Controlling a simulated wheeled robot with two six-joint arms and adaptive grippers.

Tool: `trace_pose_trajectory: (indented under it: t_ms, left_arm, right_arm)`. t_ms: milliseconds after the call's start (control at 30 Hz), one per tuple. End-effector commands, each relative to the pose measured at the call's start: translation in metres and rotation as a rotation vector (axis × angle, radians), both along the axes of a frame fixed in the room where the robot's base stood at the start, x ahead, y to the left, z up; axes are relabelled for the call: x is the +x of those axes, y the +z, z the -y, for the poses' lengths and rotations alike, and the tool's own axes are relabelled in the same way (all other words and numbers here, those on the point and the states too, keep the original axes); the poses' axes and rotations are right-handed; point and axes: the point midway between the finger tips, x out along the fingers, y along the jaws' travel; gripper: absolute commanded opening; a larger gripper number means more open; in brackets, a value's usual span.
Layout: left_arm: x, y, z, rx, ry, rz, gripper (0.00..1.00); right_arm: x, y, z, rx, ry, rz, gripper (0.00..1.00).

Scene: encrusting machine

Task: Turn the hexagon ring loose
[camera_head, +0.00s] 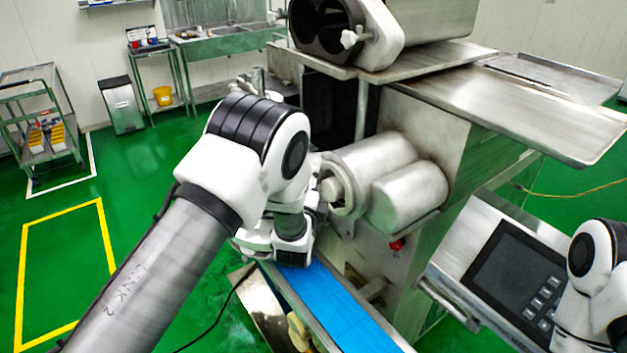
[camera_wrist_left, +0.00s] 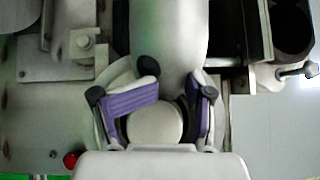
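In the left wrist view, a pale round disc with a dark rim (camera_wrist_left: 155,124) sits at the end of a metal cylinder (camera_wrist_left: 168,45). The rim looks like the ring, but its six-sided outline cannot be made out. My left gripper (camera_wrist_left: 165,105) has its two purple-padded fingers on either side of this disc. The right finger lies close against the rim; the left finger is tilted. Whether they press on it cannot be told. In the head view my left arm hides the fingers, beside the machine's metal cylinders (camera_head: 408,195). My right gripper is out of view.
A blue conveyor belt (camera_head: 330,303) runs below my left wrist. A control panel (camera_head: 515,280) stands at the right, close to my right forearm. A steel tray top (camera_head: 530,110) sits above the cylinders. Green floor (camera_head: 150,190) is free at the left, with a cart (camera_head: 40,115) farther back.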

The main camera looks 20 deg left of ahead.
Motion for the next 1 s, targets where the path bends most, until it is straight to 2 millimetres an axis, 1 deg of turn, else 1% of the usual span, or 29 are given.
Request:
trace_pose_trajectory:
  t_ms: [167, 1000]
  left_arm:
    - [-0.009, 0.001, 0.002, 0.0, -0.001, -0.001, 0.5]
    - [-0.079, 0.006, 0.01, 0.001, -0.001, 0.0, 0.5]
  right_arm:
    - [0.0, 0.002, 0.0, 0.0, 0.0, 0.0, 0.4]
    - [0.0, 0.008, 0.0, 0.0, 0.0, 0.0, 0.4]
